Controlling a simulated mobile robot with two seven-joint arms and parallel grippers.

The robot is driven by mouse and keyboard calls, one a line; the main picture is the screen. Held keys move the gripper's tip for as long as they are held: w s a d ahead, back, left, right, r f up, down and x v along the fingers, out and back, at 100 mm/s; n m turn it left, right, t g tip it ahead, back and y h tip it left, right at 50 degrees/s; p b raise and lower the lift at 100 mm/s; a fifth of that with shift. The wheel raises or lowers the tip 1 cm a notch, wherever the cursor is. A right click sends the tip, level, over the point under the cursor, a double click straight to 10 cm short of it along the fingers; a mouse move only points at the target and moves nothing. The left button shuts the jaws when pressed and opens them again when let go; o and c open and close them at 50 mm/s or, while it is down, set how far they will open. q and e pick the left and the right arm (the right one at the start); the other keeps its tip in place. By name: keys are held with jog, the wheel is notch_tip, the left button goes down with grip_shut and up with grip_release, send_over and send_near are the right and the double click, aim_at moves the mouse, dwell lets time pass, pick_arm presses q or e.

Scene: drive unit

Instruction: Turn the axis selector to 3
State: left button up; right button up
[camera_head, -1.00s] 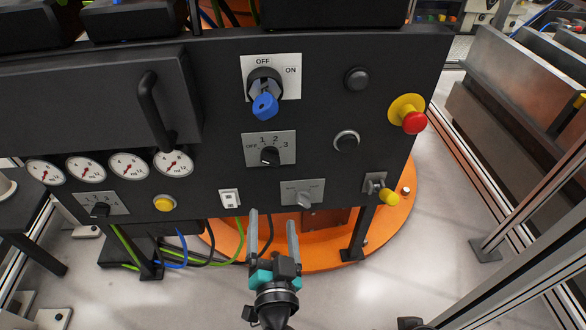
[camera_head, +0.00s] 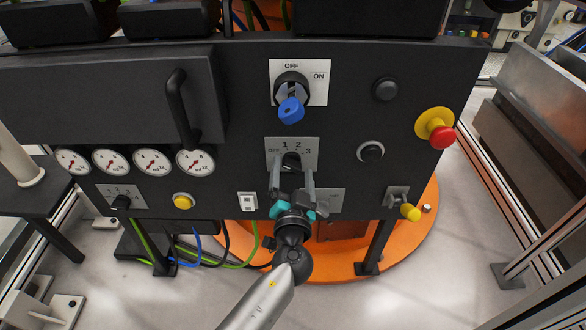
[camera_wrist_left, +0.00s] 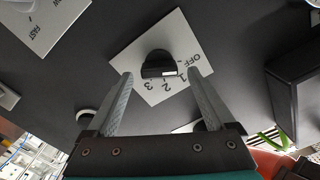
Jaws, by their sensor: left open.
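The selector is a black knob (camera_head: 291,160) on a grey plate (camera_head: 312,146) marked OFF, 1, 2, 3, in the middle of the dark panel. The wrist view shows the knob (camera_wrist_left: 157,63) with a white mark on the side facing the numbers; I cannot tell exactly which number it points at. My left gripper (camera_head: 291,172) is open, its two fingers reaching up toward the knob. In the wrist view the fingertips (camera_wrist_left: 161,75) lie on either side of the knob, apart from it. My right gripper is not in view.
Above is the OFF/ON switch with a blue handle (camera_head: 290,108). To the right are a black button (camera_head: 370,151), a red emergency stop (camera_head: 442,136) and a yellow-tipped switch (camera_head: 409,211). A lower selector plate (camera_head: 331,199) is partly behind my gripper. A protruding handle (camera_head: 180,110) stands upper left.

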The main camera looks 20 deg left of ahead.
pick_arm(q)
jog(key=shift+w+a, duration=0.15)
jog(key=shift+w, duration=0.45)
jog(key=shift+c, duration=0.4)
jog(key=c, duration=1.3)
